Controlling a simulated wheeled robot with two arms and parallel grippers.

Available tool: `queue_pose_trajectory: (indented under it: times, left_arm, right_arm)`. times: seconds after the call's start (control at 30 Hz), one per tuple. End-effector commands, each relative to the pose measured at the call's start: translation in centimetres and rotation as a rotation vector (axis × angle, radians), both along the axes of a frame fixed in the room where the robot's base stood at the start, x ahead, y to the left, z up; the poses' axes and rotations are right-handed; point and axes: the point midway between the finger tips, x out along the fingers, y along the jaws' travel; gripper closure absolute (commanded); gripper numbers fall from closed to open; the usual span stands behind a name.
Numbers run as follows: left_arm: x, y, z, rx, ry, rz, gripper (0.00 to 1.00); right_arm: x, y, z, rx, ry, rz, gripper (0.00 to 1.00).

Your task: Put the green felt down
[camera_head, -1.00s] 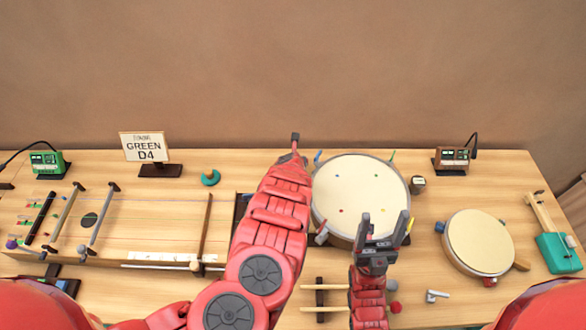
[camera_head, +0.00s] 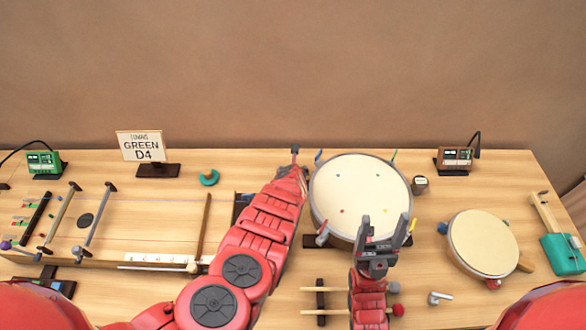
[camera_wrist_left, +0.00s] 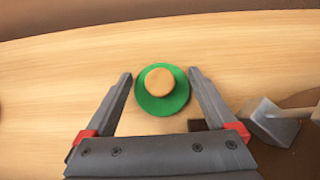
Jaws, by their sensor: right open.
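The green felt (camera_wrist_left: 162,92) is a round green disc with a tan wooden knob on top, seen from above in the left wrist view. It lies between the spread fingers of my left gripper (camera_wrist_left: 160,76), with a thin gap at the left finger and little or none at the right. The knob touches neither finger. In the head view my left gripper (camera_head: 295,160) is over the back of the table, left of the large drum (camera_head: 360,195), and the green felt is hidden there. My right gripper (camera_head: 384,222) is open and empty before the drum's front rim.
A teal disc with a knob (camera_head: 209,178) lies further left, near the "GREEN D4" sign (camera_head: 141,147). A grey-headed mallet-like thing (camera_wrist_left: 275,124) is close right of my left gripper. A smaller drum (camera_head: 482,243) stands right. Bare table shows around the felt.

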Motion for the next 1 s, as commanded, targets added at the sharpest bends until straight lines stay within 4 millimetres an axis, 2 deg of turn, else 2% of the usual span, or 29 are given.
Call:
queue_pose_trajectory:
  times: [0.37,0.67,1.0]
  left_arm:
    - [-0.1,-0.1,0.6,0.000,0.000,-0.001,0.00]
    - [-2.1,-0.2,3.1,0.004,0.000,-0.004,0.00]
    - [-5.0,-0.1,5.5,0.004,0.000,-0.003,0.00]
  right_arm:
    - [0.0,0.0,0.6,0.000,0.000,0.000,0.32]
    - [0.0,0.0,3.5,0.000,0.000,0.000,0.32]
    - [0.0,0.0,4.9,0.000,0.000,0.000,0.32]
